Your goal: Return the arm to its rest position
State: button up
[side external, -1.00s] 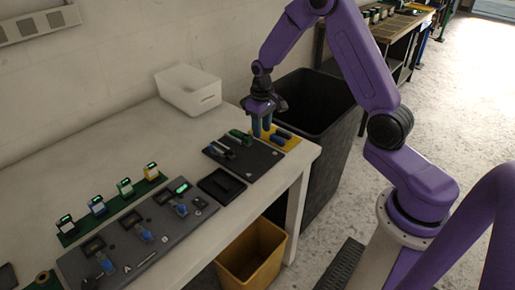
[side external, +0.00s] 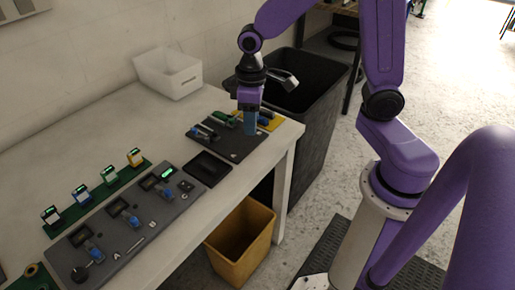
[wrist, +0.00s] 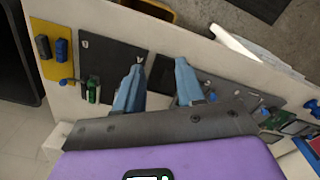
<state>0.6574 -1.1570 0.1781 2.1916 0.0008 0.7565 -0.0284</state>
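My gripper (side external: 249,126) hangs above the dark grey mat (side external: 216,146) near the right end of the white table, with fingers pointing down. In the wrist view my gripper (wrist: 160,68) shows two blue fingers spread apart with nothing between them. The arm is bent, with its upper links rising out of the top of the side view. A green item and small tools lie on the mat, partly hidden by the gripper. The yellow pad (wrist: 54,70) lies beside the mat and holds blue items (wrist: 61,50).
A grey console (side external: 105,247) with blue-handled parts and a green rack (side external: 67,228) of small devices lie at left. A black tray (side external: 207,167) sits beside the mat. A white bin (side external: 170,75) stands at the back. A dark bin (side external: 305,85) and yellow bin (side external: 222,265) stand off the table.

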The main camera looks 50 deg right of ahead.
jog(key=s+r+n, duration=0.2)
jog(key=s+n, duration=0.1)
jog(key=s, duration=0.6)
jog(key=s+r+n, duration=0.2)
jog(key=s+n, duration=0.1)
jog(key=s, duration=0.7)
jog(key=shift+s+d+n, duration=0.15)
jog(key=shift+s+n, duration=0.1)
jog(key=shift+n, duration=0.05)
